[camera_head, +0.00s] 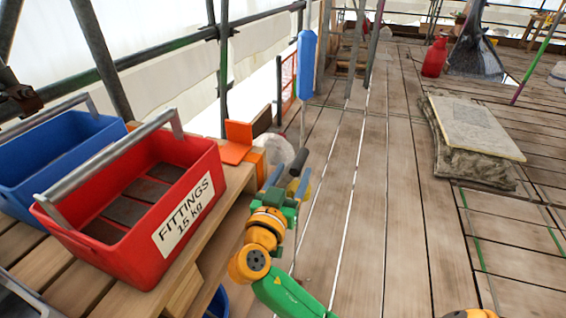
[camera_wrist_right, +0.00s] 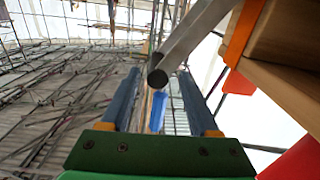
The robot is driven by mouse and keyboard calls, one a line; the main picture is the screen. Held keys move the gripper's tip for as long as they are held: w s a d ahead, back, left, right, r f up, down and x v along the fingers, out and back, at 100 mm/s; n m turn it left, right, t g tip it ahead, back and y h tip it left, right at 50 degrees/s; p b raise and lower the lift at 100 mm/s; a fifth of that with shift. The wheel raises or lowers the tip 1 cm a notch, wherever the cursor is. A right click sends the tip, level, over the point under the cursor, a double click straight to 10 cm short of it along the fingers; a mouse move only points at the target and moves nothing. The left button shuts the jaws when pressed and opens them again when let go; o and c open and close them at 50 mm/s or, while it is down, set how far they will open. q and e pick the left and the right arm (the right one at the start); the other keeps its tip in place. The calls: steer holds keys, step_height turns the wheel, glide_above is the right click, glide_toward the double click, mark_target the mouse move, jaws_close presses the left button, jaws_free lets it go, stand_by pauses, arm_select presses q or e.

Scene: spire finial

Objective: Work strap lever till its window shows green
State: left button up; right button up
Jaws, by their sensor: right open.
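A lever with a dark grip (camera_head: 299,160) stands by the bench's far right end in the head view. In the right wrist view its grey bar (camera_wrist_right: 198,32) comes down from the upper right to a dark round end (camera_wrist_right: 158,78). My right gripper (camera_head: 288,178) is open, with its blue-grey fingers close around the lever's end. In the right wrist view the end shows between the two fingertips; I cannot tell whether they touch it. An orange bracket (camera_head: 237,142) stands on the bench behind. The lever's window cannot be made out. My left gripper is not in view.
A red FITTINGS crate (camera_head: 190,219) with a grey handle and a blue crate (camera_head: 50,165) stand on the wooden bench (camera_head: 216,232). A hanging blue cylinder (camera_head: 307,65) and scaffold poles are beyond. A slab-topped stack (camera_head: 470,128) lies right. The middle deck (camera_head: 385,190) is clear.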

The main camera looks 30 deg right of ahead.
mark_target(301, 160)
steer(key=p+x, duration=0.1)
steer(key=x, duration=0.5)
steer(key=shift+s+d, duration=0.1)
steer(key=shift+s, duration=0.05)
jaws_close()
stand_by(0.6)
stand_by(0.4)
steer(key=m+b, duration=0.1)
steer(key=b, duration=0.2)
steer(key=s+d+f+m+b, duration=0.1)
steer(key=b, duration=0.2)
steer(key=s+d+f+m+b, duration=0.1)
steer(key=b, duration=0.2)
steer(key=shift+s+f+m, duration=0.2)
steer(key=shift+f+m, duration=0.05)
steer(key=shift+m, duration=0.15)
